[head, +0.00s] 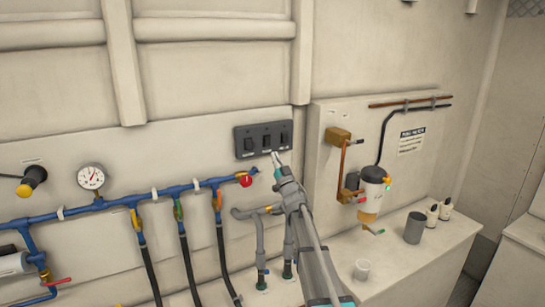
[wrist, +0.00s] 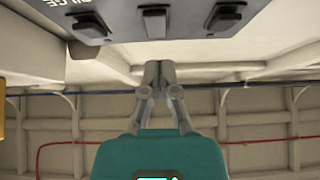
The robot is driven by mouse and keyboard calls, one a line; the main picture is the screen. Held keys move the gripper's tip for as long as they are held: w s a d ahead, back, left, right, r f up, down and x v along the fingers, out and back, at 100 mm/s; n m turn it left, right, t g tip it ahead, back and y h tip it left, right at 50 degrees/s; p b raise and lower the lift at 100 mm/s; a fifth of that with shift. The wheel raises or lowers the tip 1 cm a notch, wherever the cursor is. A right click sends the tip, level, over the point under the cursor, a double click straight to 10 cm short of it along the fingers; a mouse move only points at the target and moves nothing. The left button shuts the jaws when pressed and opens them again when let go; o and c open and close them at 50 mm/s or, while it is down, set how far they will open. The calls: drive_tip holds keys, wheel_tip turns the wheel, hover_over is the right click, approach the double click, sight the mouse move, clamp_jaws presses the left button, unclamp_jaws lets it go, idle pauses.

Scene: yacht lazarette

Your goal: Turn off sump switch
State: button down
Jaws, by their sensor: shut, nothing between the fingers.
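A dark grey switch panel (head: 242,131) with three black rocker switches is on the wall in the head view. Its left rocker (head: 249,145), middle rocker (head: 266,142) and right rocker (head: 284,139) sit in a row. The labels are too small to read there, so I cannot tell which is the sump switch. My gripper (head: 275,156) is just below the panel's lower edge, between the middle and right rockers. In the wrist view, upside down, my gripper (wrist: 158,68) is shut and empty, in line with the middle rocker (wrist: 154,20) but apart from it.
Below left, a blue pipe (head: 110,204) carries a gauge (head: 91,176), several valve handles and black hoses. To the right, a raised panel holds a brass fitting (head: 339,136) and a filter bowl (head: 370,195). Cups and small bottles (head: 432,214) stand on the ledge.

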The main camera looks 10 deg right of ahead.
drive_tip(key=s+d+f+b, duration=0.1)
drive_tip(key=s+f+b, duration=0.3)
drive_tip(key=f+b, duration=0.2)
drive_tip(key=shift+s+f, duration=0.2)
drive_tip(key=shift+f, duration=0.3)
drive_tip(key=shift+d, duration=0.1)
drive_tip(key=shift+f, duration=0.1)
drive_tip(key=s+d+f+m+g+h, duration=0.1)
drive_tip(key=s+f+m+g+h, duration=0.2)
drive_tip(key=s+f+g+h, duration=0.5)
drive_tip(key=s+f+m+g+h, duration=0.1)
drive_tip(key=s+f+m+g, duration=0.3)
drive_tip(key=f, duration=0.9)
drive_tip(key=s+a+f+n+g, duration=0.1)
drive_tip(key=s+a+f+g, duration=0.1)
drive_tip(key=s, duration=0.6)
drive_tip(key=s+a+f+n+g+y, duration=0.1)
drive_tip(key=s+f+g, duration=0.3)
drive_tip(key=s, duration=0.5)
drive_tip(key=s+a+f+n+g+y, duration=0.1)
drive_tip(key=s+a+f+g, duration=0.1)
drive_tip(key=s+g, duration=0.4)
drive_tip(key=s+a, duration=0.1)
drive_tip(key=s, duration=0.2)
drive_tip(key=shift+f+n+g, duration=0.3)
drive_tip(key=shift+f+n, duration=0.1)
